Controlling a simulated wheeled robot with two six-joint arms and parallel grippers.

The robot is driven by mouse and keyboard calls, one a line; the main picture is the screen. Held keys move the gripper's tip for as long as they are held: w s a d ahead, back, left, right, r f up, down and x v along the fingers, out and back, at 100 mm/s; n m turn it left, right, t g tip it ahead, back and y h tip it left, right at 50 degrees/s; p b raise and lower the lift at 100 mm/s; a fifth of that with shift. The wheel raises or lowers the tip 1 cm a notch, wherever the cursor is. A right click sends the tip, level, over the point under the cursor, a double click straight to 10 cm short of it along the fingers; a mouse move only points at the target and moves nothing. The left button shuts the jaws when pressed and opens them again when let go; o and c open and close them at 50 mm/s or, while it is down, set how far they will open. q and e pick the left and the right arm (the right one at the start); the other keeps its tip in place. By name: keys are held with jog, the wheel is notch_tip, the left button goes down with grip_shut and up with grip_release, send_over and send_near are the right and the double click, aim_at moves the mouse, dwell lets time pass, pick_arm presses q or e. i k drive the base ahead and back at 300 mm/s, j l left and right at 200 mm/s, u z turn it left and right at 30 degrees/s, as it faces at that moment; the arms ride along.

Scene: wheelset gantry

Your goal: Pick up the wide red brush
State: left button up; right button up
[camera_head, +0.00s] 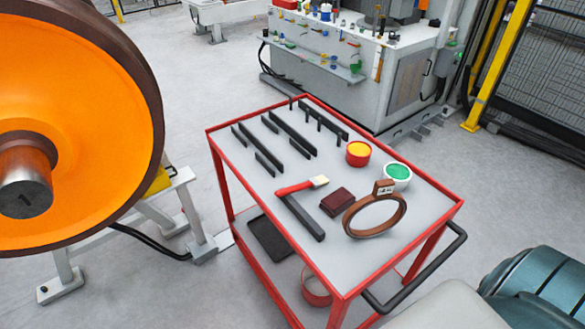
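Dark slotted holders (292,132) stand at the cart's back. A red tin (358,153), a green-topped tin (397,176), a maroon block (337,201) and a brown ring (374,216) lie right of the brush. A large orange wheel (75,90) stands left.

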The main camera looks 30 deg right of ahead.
aim_at(316, 182)
jog(key=z, duration=1)
jog(key=j, duration=0.2)
